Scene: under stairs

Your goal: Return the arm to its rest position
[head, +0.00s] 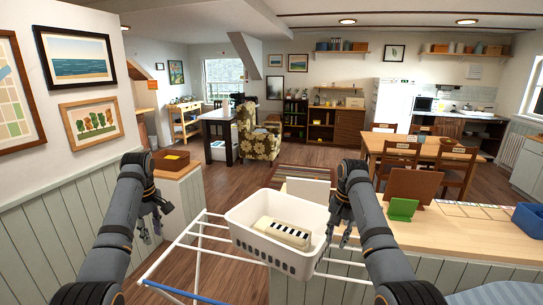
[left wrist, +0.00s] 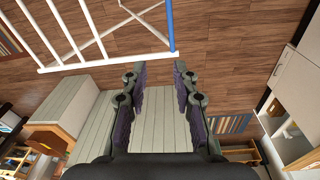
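My left gripper (head: 153,228) hangs with its fingers downward at the left, apart from the white rack and the basket. In the left wrist view its two fingers (left wrist: 160,70) stand apart with nothing between them. My right gripper (head: 341,232) points down at the right rim of a white plastic basket (head: 250,236). Its fingers overlap that rim in the picture, and I cannot tell whether they touch or grip it. A cream box with dark keys (head: 283,233) lies in the basket.
The basket rests on a white rack (head: 196,252) with a blue bar (head: 187,294). The rack also shows in the left wrist view (left wrist: 97,48). A wooden counter (head: 455,233) holds a green stand (head: 402,209) and a blue bin (head: 528,220). A panelled wall (head: 60,240) stands at left.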

